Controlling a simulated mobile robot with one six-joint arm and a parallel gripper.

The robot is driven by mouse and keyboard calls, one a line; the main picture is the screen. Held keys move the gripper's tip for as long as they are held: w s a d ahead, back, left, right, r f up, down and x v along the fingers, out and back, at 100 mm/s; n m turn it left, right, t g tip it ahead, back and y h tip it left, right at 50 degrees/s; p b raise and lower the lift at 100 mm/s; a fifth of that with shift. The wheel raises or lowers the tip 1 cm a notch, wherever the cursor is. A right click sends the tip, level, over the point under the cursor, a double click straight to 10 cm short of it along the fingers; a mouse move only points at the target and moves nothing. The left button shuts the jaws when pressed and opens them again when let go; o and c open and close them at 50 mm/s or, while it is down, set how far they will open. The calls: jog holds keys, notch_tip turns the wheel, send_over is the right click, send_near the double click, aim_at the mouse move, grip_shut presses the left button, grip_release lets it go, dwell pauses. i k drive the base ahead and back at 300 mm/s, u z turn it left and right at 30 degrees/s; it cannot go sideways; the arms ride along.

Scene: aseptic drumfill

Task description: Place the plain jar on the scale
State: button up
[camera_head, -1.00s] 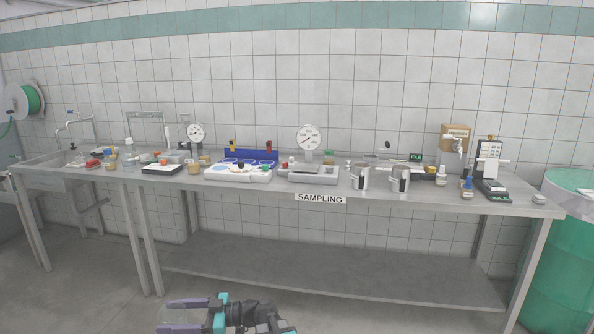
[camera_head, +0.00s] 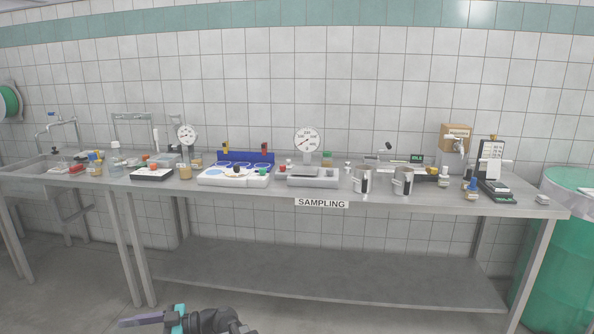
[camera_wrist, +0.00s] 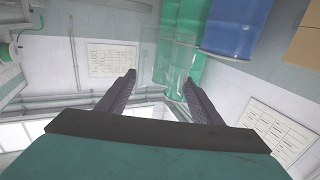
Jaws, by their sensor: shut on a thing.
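My gripper (camera_wrist: 159,79) is shut on a clear, see-through jar (camera_wrist: 163,88), which shows only as a faint outline between the fingers in the wrist view. I take it to be the plain jar; its contents cannot be told. In the head view my gripper (camera_head: 142,320) is low at the bottom edge, in front of the bench and below its top, and the jar cannot be made out there. The grey scale (camera_head: 312,182) stands on the middle of the bench above the SAMPLING label, with a round dial (camera_head: 307,140) behind it. Its flat top looks bare.
The steel bench (camera_head: 420,203) has a lower shelf. A white tray (camera_head: 232,180) stands left of the scale, and two metal cups (camera_head: 362,181) stand right of it. Small jars and bottles crowd the bench further out. A green drum (camera_head: 562,240) stands at the right end.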

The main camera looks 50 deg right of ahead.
aim_at(306, 170)
jog(key=z, duration=0.1)
jog(key=i, duration=1.4)
jog(key=z, duration=0.55)
